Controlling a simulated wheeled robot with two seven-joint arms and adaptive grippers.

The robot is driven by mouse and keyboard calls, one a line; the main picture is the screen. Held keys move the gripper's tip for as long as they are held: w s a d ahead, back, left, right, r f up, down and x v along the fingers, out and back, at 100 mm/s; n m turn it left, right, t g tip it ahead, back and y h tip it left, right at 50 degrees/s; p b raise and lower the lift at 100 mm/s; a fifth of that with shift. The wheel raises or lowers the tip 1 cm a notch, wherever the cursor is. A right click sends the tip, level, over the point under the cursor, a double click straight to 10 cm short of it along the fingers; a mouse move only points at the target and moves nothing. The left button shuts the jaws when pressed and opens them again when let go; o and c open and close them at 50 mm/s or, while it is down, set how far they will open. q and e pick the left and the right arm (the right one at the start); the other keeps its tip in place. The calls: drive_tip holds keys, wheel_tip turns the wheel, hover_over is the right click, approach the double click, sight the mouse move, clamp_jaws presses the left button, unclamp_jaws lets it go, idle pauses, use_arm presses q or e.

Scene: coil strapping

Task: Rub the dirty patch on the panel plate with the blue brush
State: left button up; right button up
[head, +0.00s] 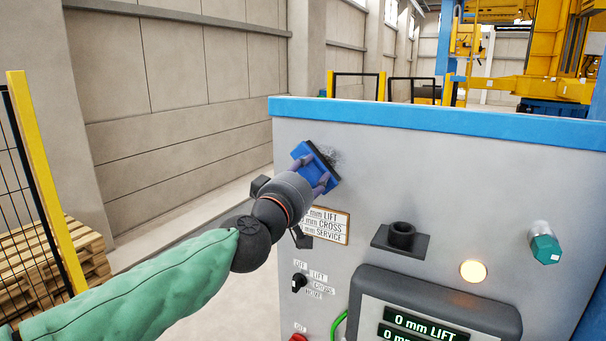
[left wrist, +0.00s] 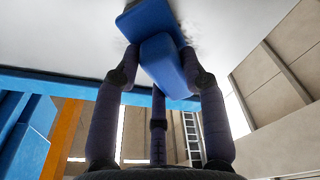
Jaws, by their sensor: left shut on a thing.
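The blue brush (head: 311,152) is in my left gripper (head: 318,172), at the upper left of the grey panel. In the left wrist view the blue brush (left wrist: 165,62) sits between the fingers of my left gripper (left wrist: 160,78), with its wide end against or very close to the panel face. A dark grey smudged dirty patch (head: 335,156) shows on the panel just right of the brush; part of it may be hidden behind the brush. The label plate (head: 328,227) with lift, cross and service lines is below, partly covered by my gripper. My right gripper is not in view.
The grey panel (head: 420,180) has a blue top edge (head: 430,118). A black holder (head: 401,238), a lit lamp (head: 473,271), a green knob (head: 545,244), a rotary switch (head: 299,282) and a display (head: 430,320) sit lower. A yellow-post fence (head: 45,180) and pallets (head: 70,255) stand left.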

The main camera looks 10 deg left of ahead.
use_arm(q)
drive_tip(key=shift+s+d, duration=0.25)
drive_tip(key=shift+d, duration=0.45)
drive_tip(key=shift+s+d, duration=0.25)
drive_tip(key=shift+d, duration=0.45)
drive_tip(key=shift+w+a+b, duration=0.2)
drive_tip(key=shift+w+a, duration=0.15)
drive_tip(key=shift+a, duration=0.55)
drive_tip(key=shift+w+a+b, duration=0.2)
drive_tip(key=shift+w+a, duration=0.1)
drive_tip(key=shift+a, duration=0.55)
